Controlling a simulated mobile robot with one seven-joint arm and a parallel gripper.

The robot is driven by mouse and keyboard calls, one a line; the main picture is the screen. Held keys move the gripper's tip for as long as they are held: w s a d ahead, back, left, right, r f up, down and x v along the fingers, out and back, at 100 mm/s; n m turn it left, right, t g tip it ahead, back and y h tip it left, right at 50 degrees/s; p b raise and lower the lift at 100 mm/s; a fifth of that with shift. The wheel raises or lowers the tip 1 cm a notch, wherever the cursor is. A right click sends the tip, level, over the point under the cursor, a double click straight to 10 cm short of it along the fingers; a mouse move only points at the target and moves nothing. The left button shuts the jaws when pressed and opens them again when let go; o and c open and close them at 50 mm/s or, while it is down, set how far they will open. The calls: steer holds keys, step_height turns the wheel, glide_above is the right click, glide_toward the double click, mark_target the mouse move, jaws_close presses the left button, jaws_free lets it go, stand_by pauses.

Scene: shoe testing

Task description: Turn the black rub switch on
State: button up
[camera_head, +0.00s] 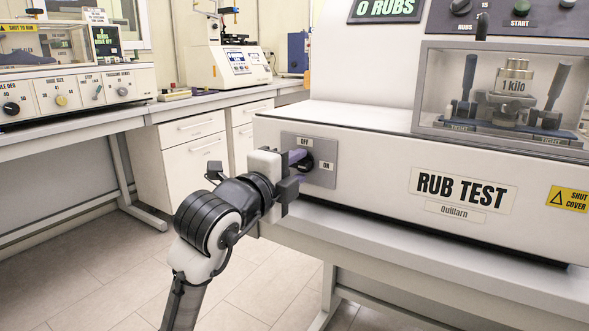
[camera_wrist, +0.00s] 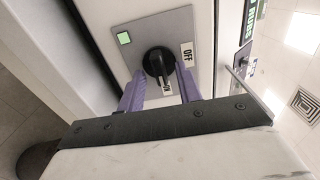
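The black rub switch (camera_wrist: 158,62) is a round knob on a grey plate (camera_wrist: 135,22) on the front of the rub test machine. In the wrist view its handle points down toward the ON label (camera_wrist: 167,89), away from the OFF label (camera_wrist: 187,54). In the head view my gripper (camera_head: 298,167) partly covers the knob (camera_head: 305,161).
The rub test machine (camera_head: 380,166) fills the right, with a clear cover (camera_head: 500,75) over a 1 kilo weight (camera_head: 513,85). Its display (camera_head: 387,8) reads 0 RUBS. Another tester (camera_head: 75,92) stands on the left bench. Floor (camera_head: 95,275) is free below.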

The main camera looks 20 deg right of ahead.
steer(key=shift+a, duration=0.1)
steer(key=v, duration=1.3)
steer(key=shift+s+a, duration=0.25)
